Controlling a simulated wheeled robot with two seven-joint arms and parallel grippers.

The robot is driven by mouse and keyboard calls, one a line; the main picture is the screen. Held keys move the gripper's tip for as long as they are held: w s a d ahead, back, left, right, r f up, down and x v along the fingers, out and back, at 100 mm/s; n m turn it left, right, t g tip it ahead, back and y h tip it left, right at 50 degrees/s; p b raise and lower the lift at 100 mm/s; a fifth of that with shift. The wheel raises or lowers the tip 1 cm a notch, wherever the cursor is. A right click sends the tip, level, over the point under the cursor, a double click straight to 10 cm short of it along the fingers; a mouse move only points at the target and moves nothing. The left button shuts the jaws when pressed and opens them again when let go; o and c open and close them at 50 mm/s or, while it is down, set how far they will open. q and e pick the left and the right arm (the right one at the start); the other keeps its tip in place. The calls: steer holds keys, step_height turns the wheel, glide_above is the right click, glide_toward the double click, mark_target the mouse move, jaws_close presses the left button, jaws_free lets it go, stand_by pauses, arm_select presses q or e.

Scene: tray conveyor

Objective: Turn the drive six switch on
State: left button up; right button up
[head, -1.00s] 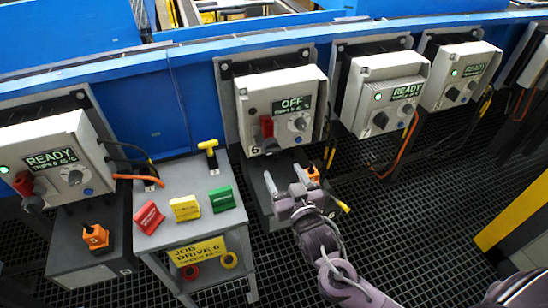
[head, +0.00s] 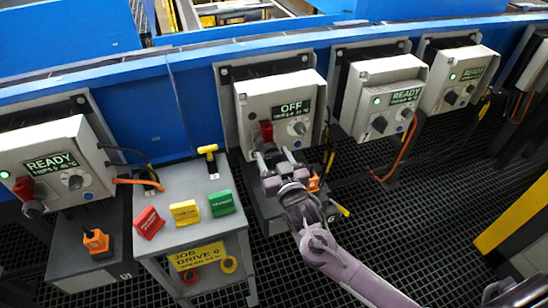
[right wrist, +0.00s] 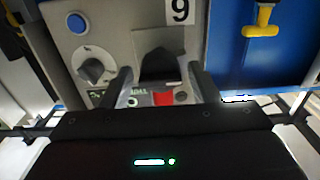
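The drive six box (head: 245,115) is a pale grey box with a screen (head: 291,109) reading OFF. Its switch has a red part (head: 266,131) and a black lever, which hangs down and is mostly hidden behind my gripper in the head view. The right wrist view looks upside down, so the 6 label (right wrist: 180,11) reads like a 9. There the black lever (right wrist: 160,66) lies between the fingers of my right gripper (right wrist: 162,84), with the red part (right wrist: 163,98) beyond. The fingers are apart, with gaps beside the lever.
A grey knob (head: 299,129) and a blue button (right wrist: 76,22) sit beside the switch. A grey stand (head: 182,220) with red, yellow and green blocks and a JOB DRIVE 6 sign stands left. Neighbouring boxes (head: 386,98) read READY. A yellow T-handle (head: 208,151) is near.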

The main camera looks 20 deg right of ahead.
steer(key=c, duration=0.8)
steer(key=shift+o, duration=0.2)
steer(key=shift+m, duration=0.3)
steer(key=m+p, duration=0.1)
steer(key=m, duration=0.2)
steer(key=shift+r, duration=0.1)
steer(key=m+p, duration=0.1)
steer(key=m, duration=0.4)
steer(key=shift+a, duration=0.1)
steer(key=m+p, duration=0.1)
steer(key=m, duration=0.3)
steer(key=shift+p, duration=0.35)
steer(key=shift+m+p, duration=0.5)
steer(key=shift+m, duration=1.4)
